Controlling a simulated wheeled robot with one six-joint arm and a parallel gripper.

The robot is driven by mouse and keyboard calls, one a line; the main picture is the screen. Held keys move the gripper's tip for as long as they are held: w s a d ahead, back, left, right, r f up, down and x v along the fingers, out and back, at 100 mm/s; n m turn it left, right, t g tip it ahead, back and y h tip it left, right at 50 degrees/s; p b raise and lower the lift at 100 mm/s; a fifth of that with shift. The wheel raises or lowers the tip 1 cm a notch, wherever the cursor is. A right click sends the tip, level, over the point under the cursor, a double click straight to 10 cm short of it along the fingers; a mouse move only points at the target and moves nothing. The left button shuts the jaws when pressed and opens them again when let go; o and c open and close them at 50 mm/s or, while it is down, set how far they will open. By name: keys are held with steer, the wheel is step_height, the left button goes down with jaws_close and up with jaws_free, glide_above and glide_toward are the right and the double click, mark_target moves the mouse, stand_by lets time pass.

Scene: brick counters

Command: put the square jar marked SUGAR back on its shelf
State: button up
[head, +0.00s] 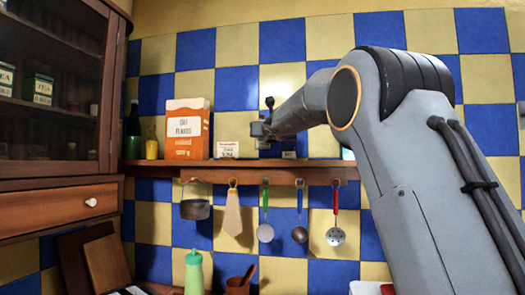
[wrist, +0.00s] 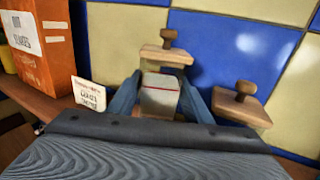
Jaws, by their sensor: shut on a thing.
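My gripper (wrist: 160,88) is shut on a pale square jar (wrist: 158,100) with a red line and, above it, a wooden knobbed lid (wrist: 165,55). No lettering on the held jar can be read, so I cannot tell that it is marked SUGAR. In the head view my gripper (head: 264,130) is at the wooden shelf (head: 235,167), just over its board, and mostly hides the jar. I cannot tell whether the jar touches the board.
A second wooden knobbed lid (wrist: 240,106) is close on the right. A small lettered card (wrist: 89,94) and an orange flakes box (head: 187,130) stand left. Utensils and a pan (head: 195,208) hang below the shelf. A glass-fronted cabinet (head: 55,85) is at far left.

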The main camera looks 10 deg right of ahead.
mark_target(263, 144)
steer(key=shift+f+b, duration=1.8)
steer(key=shift+b, duration=0.25)
steer(key=shift+r, duration=0.1)
steer(key=o, duration=1)
steer(key=shift+f, duration=0.2)
steer(key=shift+r, duration=0.15)
steer(key=s+b, duration=0.3)
steer(key=s, duration=0.9)
steer(key=shift+b, duration=0.3)
steer(key=shift+s, duration=0.1)
